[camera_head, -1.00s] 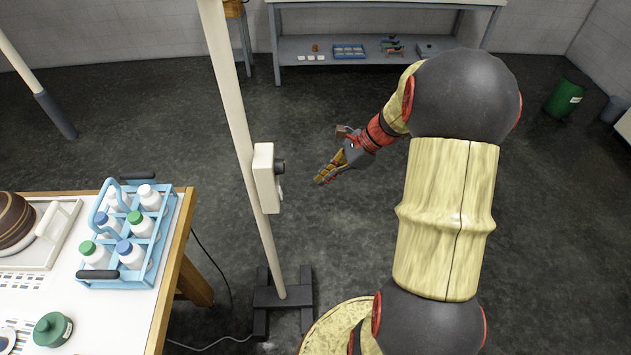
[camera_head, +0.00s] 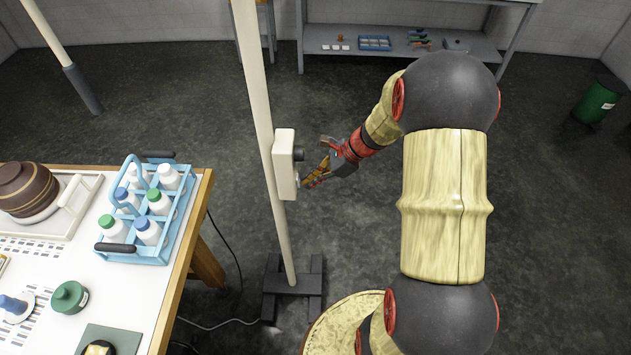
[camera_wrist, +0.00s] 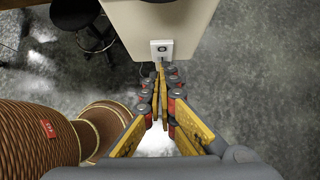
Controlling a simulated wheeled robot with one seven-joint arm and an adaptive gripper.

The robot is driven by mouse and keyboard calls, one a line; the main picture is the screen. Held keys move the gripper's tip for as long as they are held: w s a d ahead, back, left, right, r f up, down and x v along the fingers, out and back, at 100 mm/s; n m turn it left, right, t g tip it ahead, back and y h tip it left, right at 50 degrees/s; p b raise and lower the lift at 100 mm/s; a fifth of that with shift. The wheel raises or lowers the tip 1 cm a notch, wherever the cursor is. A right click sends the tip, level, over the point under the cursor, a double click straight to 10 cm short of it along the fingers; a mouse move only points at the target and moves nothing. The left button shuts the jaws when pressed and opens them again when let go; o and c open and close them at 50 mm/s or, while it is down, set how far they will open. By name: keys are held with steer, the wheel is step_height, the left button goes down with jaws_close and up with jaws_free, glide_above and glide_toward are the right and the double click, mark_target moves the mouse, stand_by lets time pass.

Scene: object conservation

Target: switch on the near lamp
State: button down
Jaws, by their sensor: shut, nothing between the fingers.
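In the wrist view, the box (camera_wrist: 180,20) carries a pale switch plate (camera_wrist: 161,46). My gripper (camera_head: 306,184) is shut and empty, just right of the box's lower part. In the wrist view, its fingertips (camera_wrist: 160,66) overlap the plate's lower edge; I cannot tell whether they touch it.
A second pole (camera_head: 62,55) stands at the far left. A cable crosses the floor by the lamp foot. Floor right of the lamp is open, with a green bin (camera_head: 596,102) beyond.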

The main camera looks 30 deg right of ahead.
steer(key=shift+w+a+f+t+y+b, duration=0.25)
steer(key=shift+a+f+t+y+b, duration=0.2)
steer(key=shift+y+b, duration=0.4)
steer(key=shift+d+r+h, duration=0.1)
steer(key=shift+h, duration=0.15)
